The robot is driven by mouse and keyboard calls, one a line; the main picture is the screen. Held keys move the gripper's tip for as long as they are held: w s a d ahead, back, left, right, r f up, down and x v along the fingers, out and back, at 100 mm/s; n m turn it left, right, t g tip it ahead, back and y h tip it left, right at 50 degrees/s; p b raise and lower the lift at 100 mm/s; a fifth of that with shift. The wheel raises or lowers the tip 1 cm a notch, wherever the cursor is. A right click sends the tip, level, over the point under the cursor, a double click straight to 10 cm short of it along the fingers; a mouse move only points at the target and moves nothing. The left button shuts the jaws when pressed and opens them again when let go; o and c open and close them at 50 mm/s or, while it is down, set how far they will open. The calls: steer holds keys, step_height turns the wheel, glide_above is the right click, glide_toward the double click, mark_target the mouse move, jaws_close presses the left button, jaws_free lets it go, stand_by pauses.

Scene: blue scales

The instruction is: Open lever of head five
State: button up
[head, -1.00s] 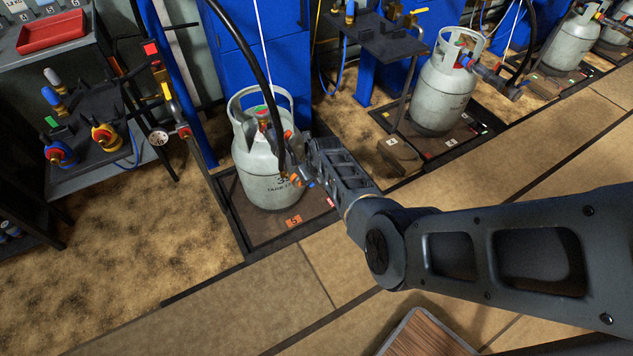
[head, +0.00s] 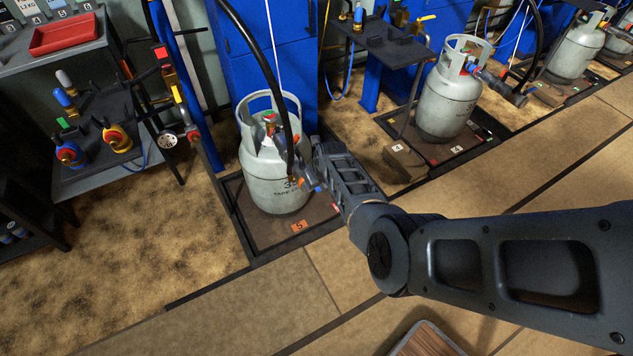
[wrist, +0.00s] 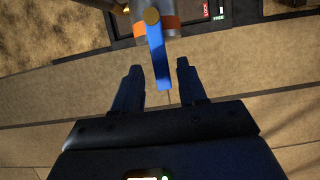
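The grey gas cylinder (head: 272,185) stands upright on the scale plate marked 5 (head: 299,226) in the head view. A black hose runs down to the filling head at its valve, largely hidden by my arm. My gripper (wrist: 158,68) is open. The lever's free end reaches between the two fingers, with a gap visible on each side. In the head view my gripper is at the cylinder's right side, its fingertips hard to make out.
Another cylinder (head: 447,100) stands on a scale to the right, with more beyond. A dark side table (head: 385,40) stands between them. A grey bench (head: 100,178) with valves and a red tray (head: 65,35) is at left.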

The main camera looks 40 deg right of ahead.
steer(key=p+v, duration=0.3)
steer(key=v, duration=0.5)
stand_by(0.4)
steer(key=shift+f, duration=0.1)
stand_by(0.4)
